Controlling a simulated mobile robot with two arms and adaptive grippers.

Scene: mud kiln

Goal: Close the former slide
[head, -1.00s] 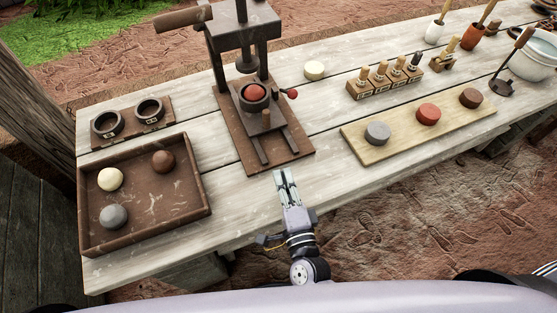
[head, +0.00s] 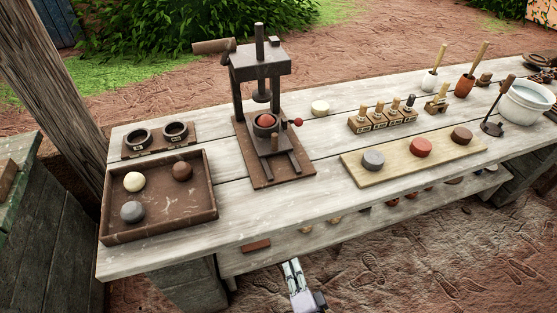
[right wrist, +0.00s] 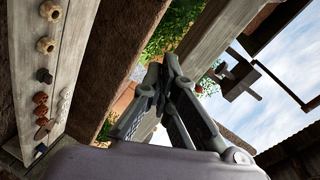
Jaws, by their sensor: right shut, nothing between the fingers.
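The press (head: 260,68) stands on a brown base board on the bench, with a lever arm pointing left at its top. In its lower part is the former slide (head: 268,143), a dark block with a small upright knob at its front. A round cup (head: 265,125) holding a red clay ball (head: 266,119) sits on it, below the plunger. Two bare rails (head: 291,164) run out in front of the slide. My right gripper (head: 292,270) is shut and empty, low in the head view, in front of the bench and apart from the press. Its fingers also show in the right wrist view (right wrist: 163,78). My left gripper is out of view.
A tray (head: 150,225) with several clay balls stands left, below a two-ring holder (head: 155,150). Right are a pale disc (head: 320,107), a stamp rack (head: 382,125) and a board (head: 400,167) with coloured discs. The bench top before the press is clear.

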